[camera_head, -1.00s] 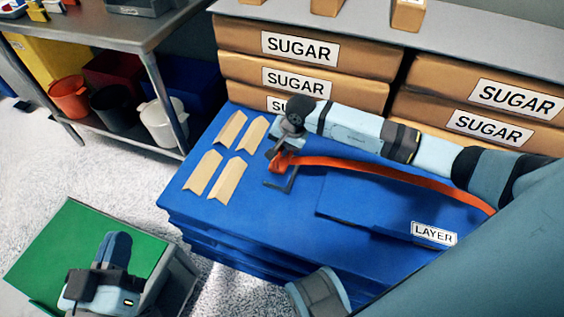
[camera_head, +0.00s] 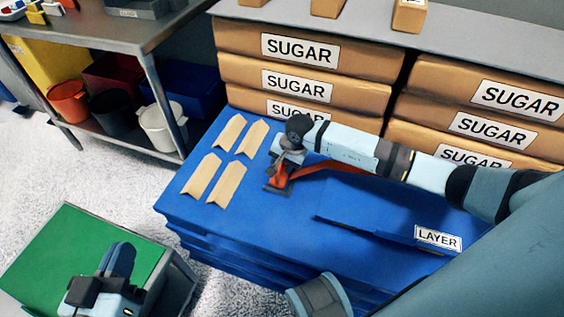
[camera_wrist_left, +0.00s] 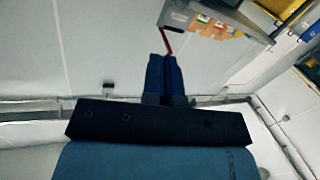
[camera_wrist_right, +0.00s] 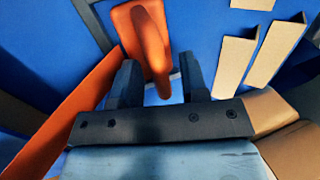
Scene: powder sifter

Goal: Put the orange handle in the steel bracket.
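The orange handle (camera_wrist_right: 150,35) lies between the two spread fingers of my right gripper (camera_wrist_right: 160,82), with a visible gap beside it, so the gripper looks open around it. In the head view the handle (camera_head: 279,177) is at the steel bracket (camera_head: 272,187) on the blue surface, just below my right gripper (camera_head: 279,160). The bracket's grey frame (camera_wrist_right: 93,22) shows beside the handle in the right wrist view; whether the handle is seated in it is unclear. My left gripper (camera_wrist_left: 167,60) has its fingers together and empty, above the green-topped box in the head view.
An orange strap (camera_head: 335,165) runs right from the handle, partly behind my arm. Several tan angled pieces (camera_head: 228,183) lie left of the bracket. A blue slab labelled LAYER (camera_head: 438,238) is at right. Sugar sacks (camera_head: 285,85) stand behind; a green-topped box (camera_head: 70,240) is at lower left.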

